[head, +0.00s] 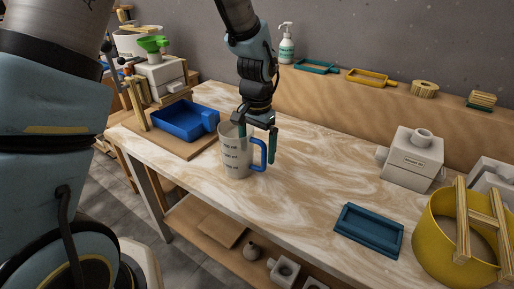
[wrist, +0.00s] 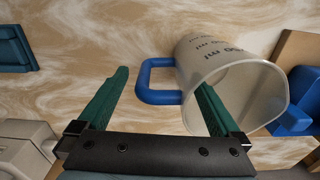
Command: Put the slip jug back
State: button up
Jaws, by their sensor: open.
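The slip jug (head: 234,158) is a pale, translucent measuring jug with dark markings and a blue handle (head: 260,153). It stands upright on the marbled worktop; the wrist view shows its open mouth and its body (wrist: 232,84). My gripper (head: 256,142) is open at the jug's handle side, pointing down. In the wrist view the blue handle (wrist: 145,80) lies between the spread fingers (wrist: 157,85). One finger is outside the handle; the other overlaps the jug's rim, and I cannot tell if it is inside the mouth.
A blue tray (head: 172,124) on a wooden board is left of the jug. A dark teal tray (head: 369,233), a yellow tub (head: 430,238) and a white block mould (head: 411,157) stand to the right. A soap bottle (head: 287,48) is on the back ledge. The worktop's middle right is clear.

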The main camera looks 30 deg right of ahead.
notch_tip(320, 180, up, 12)
jog(key=shift+s+r+b, duration=0.1)
jog(key=shift+r+b, duration=0.05)
jog(key=shift+b, duration=0.7)
jog(key=w+a+f+n, duration=0.2)
jog(key=w+a+n, duration=0.1)
jog(key=a, duration=0.7)
jog(key=w+a+f+n, duration=0.1)
jog(key=w+a+n, duration=0.2)
jog(key=a, duration=0.6)
jog(key=s+a+f+n, duration=0.1)
jog(key=a+n, duration=0.1)
jog(key=a, duration=0.5)
jog(key=s+a+f+n+t, duration=0.1)
jog(key=s+a+n, duration=0.1)
jog(key=a, duration=0.5)
jog(key=shift+s+a+f+n, duration=0.2)
jog(key=shift+s+f+n, duration=0.1)
jog(key=shift+n, duration=0.4)
